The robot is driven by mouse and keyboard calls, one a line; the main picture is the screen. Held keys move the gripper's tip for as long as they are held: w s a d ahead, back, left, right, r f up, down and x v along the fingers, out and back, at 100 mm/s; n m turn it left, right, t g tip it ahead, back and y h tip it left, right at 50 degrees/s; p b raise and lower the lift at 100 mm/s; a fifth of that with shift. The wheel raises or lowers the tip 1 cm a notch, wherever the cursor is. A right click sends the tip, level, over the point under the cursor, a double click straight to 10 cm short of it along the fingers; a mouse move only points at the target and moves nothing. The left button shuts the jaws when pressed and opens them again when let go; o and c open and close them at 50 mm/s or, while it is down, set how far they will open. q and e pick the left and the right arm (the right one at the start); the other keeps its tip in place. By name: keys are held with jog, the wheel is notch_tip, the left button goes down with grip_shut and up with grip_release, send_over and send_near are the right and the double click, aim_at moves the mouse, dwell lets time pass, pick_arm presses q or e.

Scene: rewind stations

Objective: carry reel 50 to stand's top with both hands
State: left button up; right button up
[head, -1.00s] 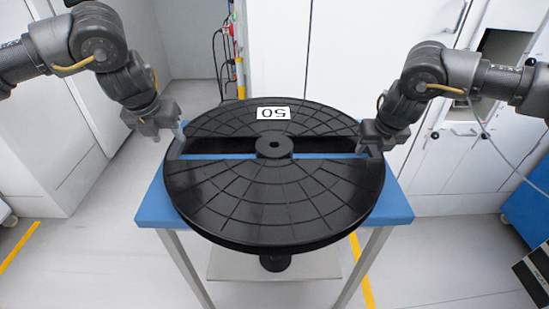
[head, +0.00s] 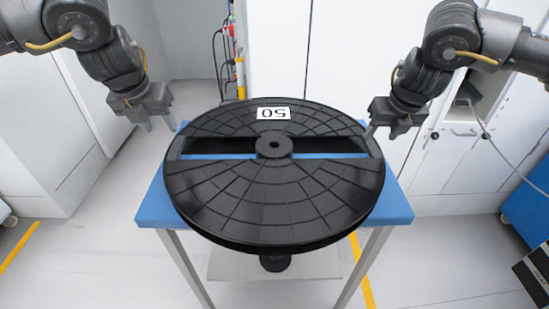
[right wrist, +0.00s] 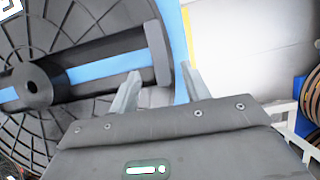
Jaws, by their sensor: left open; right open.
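Reel 50 (head: 270,208) is a large black disc with a hub and a long slot across it. It lies flat on the blue-topped stand (head: 152,208), with its label "50" (head: 273,113) upside down at the far side. My left gripper (head: 160,126) is open and empty, above and just outside the reel's left rim. My right gripper (head: 381,134) is open and empty, above the reel's right rim near the slot's end. The right wrist view shows the right fingers (right wrist: 160,90) apart, with the reel (right wrist: 95,30) and its slot beyond them.
White cabinets (head: 365,50) stand behind the stand. Cables (head: 225,60) hang at the back. Yellow floor lines (head: 20,245) run on both sides. A blue object (head: 528,205) is at the right edge. The floor at left front is clear.

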jog(key=shift+v, duration=2.15)
